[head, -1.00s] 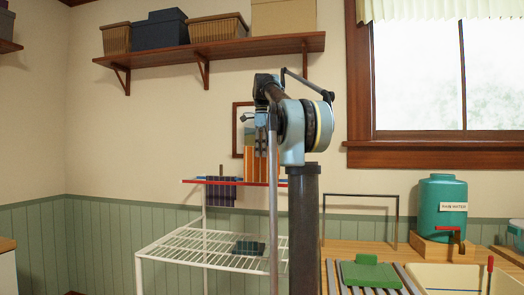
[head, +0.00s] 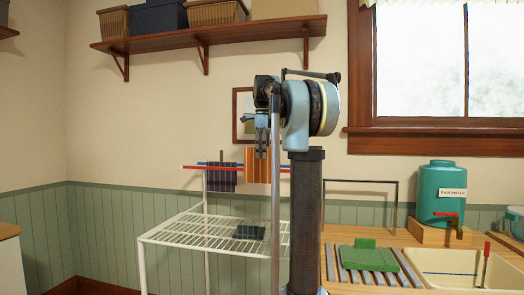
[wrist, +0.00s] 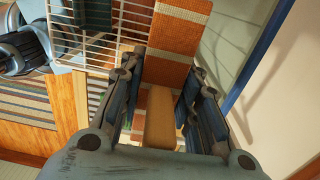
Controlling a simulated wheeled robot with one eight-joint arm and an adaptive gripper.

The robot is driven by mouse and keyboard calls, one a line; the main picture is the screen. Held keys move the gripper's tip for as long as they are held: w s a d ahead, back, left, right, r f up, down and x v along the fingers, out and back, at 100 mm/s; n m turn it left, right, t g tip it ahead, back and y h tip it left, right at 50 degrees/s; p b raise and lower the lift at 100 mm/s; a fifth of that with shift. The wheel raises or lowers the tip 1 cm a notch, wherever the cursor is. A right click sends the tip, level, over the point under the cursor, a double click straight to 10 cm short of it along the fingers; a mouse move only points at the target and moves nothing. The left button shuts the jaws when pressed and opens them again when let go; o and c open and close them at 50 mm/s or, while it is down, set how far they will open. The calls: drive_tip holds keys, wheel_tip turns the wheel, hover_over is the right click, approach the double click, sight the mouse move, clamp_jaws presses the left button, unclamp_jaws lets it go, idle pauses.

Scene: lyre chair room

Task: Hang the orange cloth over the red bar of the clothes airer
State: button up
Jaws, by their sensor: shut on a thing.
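My gripper is shut on this end.
A purple cloth (head: 222,178) hangs on the airer to the left of the orange cloth. A blue bar (head: 200,164) runs behind the red one. A dark folded cloth (head: 248,232) lies on the white wire rack. A wooden counter with a green dispenser (head: 440,192) stands to the right.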

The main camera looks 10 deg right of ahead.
sight(262, 170)
drive_tip(key=shift+f, duration=4.05)
drive_tip(key=o, duration=1.1)
wheel_tip(262, 170, up, 12)
drive_tip(key=shift+w+f, duration=0.1)
